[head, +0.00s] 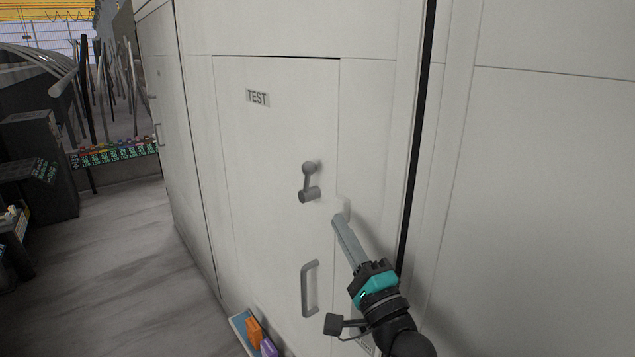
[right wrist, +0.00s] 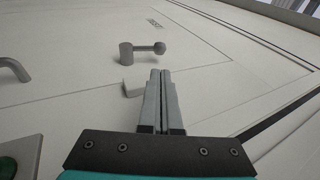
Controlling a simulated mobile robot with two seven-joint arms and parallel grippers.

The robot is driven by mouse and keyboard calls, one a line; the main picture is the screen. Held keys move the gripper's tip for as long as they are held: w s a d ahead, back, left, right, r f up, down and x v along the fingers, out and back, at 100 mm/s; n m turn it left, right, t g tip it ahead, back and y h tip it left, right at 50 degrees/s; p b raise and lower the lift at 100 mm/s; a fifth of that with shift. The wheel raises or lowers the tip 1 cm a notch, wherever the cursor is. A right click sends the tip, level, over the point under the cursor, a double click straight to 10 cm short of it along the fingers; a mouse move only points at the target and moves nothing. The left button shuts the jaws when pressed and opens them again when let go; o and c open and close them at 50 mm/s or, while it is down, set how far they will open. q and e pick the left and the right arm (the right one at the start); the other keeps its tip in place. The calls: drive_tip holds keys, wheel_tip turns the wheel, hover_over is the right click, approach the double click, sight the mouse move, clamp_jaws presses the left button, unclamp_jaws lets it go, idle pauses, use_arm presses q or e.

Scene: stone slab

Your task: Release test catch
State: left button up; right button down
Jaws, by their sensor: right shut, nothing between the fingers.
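The white door marked TEST (head: 270,130) is flush in the white cabinet wall. Its grey catch (head: 309,182) has a round hub with a short arm rising to a knob; it also shows in the right wrist view (right wrist: 140,50). A grey pull handle (head: 309,289) sits below it. My right gripper (head: 341,217) is shut and empty, its fingertips just right of and below the catch, apart from it. A small pale block (head: 343,207) at the door's right edge is partly hidden by the fingertips; it also shows in the right wrist view (right wrist: 131,88). My left gripper is out of view.
A tray (head: 241,325) with an orange block (head: 254,332) and a purple block (head: 269,347) is low by the door. Grey floor (head: 130,250) is open to the left. A rack of rods and coloured bins (head: 115,150) stands at the back left.

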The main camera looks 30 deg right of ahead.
sight(310, 170)
drive_tip(key=p+x, duration=0.2)
drive_tip(key=x, duration=0.8)
drive_tip(key=shift+w+r, duration=0.15)
drive_tip(key=shift+w, duration=0.2)
drive_tip(key=shift+w+r+p, duration=0.4)
drive_tip(key=shift+r+p, duration=0.1)
drive_tip(key=shift+r, duration=0.1)
drive_tip(key=shift+w+a+r, duration=0.1)
drive_tip(key=shift+w+r, duration=0.1)
drive_tip(key=shift+w, duration=0.1)
drive_tip(key=shift+s, duration=0.1)
